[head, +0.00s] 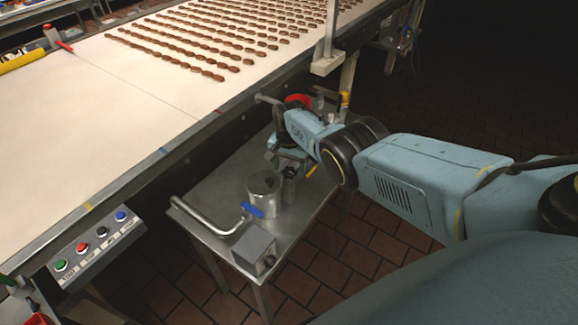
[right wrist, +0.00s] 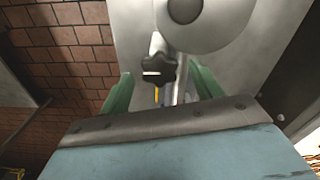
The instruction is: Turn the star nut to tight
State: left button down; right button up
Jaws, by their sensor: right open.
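The star nut (right wrist: 158,67) is a dark knob with lobes and a pale line across its face, seen in the right wrist view. It sits on a metal fitting beside a round pale metal part (right wrist: 205,22). A short yellow mark shows just below it. My right gripper (right wrist: 160,77) is open, with its green fingers on either side of the star nut. I cannot tell whether they touch it. In the head view my right gripper (head: 287,160) is over the metal side table, and the star nut cannot be made out there.
The steel side table (head: 222,205) carries a metal cylinder (head: 264,187), a pipe with a blue handle (head: 252,210) and a grey box (head: 254,246). A conveyor (head: 110,105) with rows of brown pieces runs behind it. A button panel (head: 95,247) is at lower left.

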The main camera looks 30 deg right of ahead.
aim_at(289, 171)
jog(key=shift+r+p, duration=0.5)
notch_tip(289, 171, up, 2)
jog(key=shift+r+p, duration=0.25)
jog(key=shift+p, duration=0.3)
jog(key=shift+r, duration=0.7)
notch_tip(289, 171, up, 8)
jog(key=shift+r, duration=0.25)
